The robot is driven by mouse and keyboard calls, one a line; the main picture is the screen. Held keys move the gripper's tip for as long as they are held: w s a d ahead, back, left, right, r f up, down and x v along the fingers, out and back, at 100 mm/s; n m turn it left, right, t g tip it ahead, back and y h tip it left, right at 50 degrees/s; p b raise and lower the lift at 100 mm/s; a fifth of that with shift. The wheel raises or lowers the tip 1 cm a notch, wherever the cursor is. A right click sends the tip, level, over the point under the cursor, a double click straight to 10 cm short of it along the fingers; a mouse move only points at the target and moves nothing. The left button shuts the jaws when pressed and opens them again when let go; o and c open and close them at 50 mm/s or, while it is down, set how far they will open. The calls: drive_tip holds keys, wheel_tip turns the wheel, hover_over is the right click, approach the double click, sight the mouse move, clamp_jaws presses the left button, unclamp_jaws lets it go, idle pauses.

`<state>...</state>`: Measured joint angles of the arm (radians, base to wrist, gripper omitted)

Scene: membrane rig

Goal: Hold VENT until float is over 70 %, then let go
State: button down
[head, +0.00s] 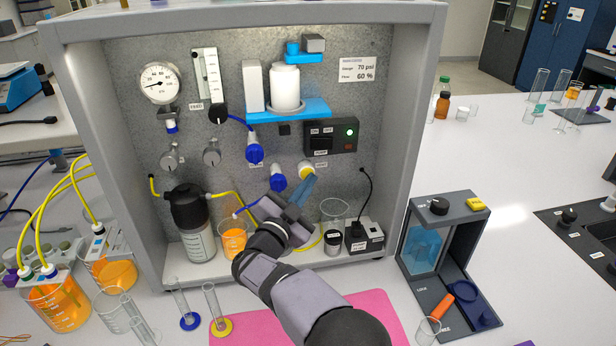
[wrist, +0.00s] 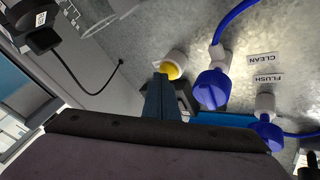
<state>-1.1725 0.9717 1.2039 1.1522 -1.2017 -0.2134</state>
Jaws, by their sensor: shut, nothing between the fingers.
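The yellow VENT button (head: 305,172) sits in a pale collar on the rig's back panel, below the switch box. It also shows in the wrist view (wrist: 171,72). My gripper (head: 309,180) is shut and empty, with its blue fingers pointing up at the button. In the wrist view the fingertips (wrist: 160,78) overlap the button's lower left edge; I cannot tell whether they touch or press it. The upright flow meter (head: 207,75) is at the panel's upper left, above a FEED label. Its float is too small to read.
A pressure gauge (head: 159,83) is left of the meter. Blue valve knobs (head: 277,180) are close left of the button. The switch box (head: 331,137) shows a lit green lamp. A sign (head: 357,70) reads 70 psi and 60 %. A beaker of orange liquid (head: 232,239) stands below.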

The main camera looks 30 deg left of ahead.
drive_tip(key=shift+s+d, duration=0.1)
idle(0.7)
drive_tip(key=shift+s+d, duration=0.55)
drive_tip(key=shift+d, duration=0.05)
drive_tip(key=shift+s+d+b, duration=0.65)
drive_tip(key=shift+s+d, duration=1.1)
drive_tip(key=shift+s, duration=0.05)
